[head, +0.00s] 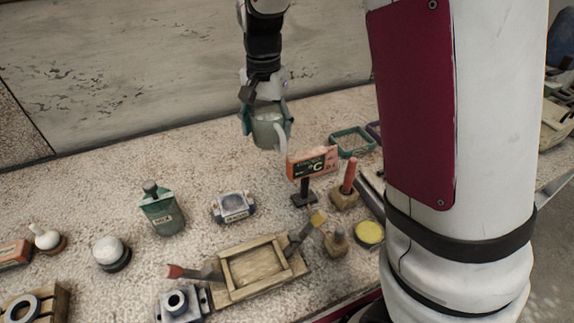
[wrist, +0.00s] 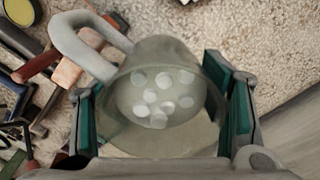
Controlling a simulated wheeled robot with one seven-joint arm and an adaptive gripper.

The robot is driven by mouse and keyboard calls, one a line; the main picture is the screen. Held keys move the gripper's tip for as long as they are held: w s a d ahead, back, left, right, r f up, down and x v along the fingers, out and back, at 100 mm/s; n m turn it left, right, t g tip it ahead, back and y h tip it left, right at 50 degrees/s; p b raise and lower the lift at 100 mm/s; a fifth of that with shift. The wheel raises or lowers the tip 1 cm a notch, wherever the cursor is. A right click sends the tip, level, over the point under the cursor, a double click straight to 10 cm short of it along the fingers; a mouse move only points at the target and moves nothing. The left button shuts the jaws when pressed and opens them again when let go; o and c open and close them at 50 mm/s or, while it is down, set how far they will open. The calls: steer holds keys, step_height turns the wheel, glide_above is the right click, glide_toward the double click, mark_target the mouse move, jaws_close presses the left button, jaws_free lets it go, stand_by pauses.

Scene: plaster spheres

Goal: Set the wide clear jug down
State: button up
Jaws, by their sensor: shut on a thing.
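The wide clear jug (head: 270,131) hangs from my gripper (head: 265,112) near the back of the speckled counter, in the head view. In the wrist view the jug (wrist: 160,68) is between the two green-padded fingers of my gripper (wrist: 165,100), which is shut on it. The jug has a thick pale handle pointing to the upper left in the wrist view. Several whitish round spots show inside or through it. The jug seems to be above the counter; the exact gap beneath it is hard to tell.
The counter (head: 110,185) has free room left of the jug. An orange sign (head: 312,162) on a stand and a green tray (head: 352,141) are to its right. A green bottle (head: 162,210), a small scale-like box (head: 234,206) and a wooden tray (head: 228,273) stand nearer.

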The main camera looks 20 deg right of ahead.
step_height(320, 180, down, 16)
steer(key=shift+r, duration=0.1)
stand_by(0.5)
steer(key=shift+f+b, duration=0.2)
steer(key=shift+b, duration=0.1)
steer(key=o, duration=1.6)
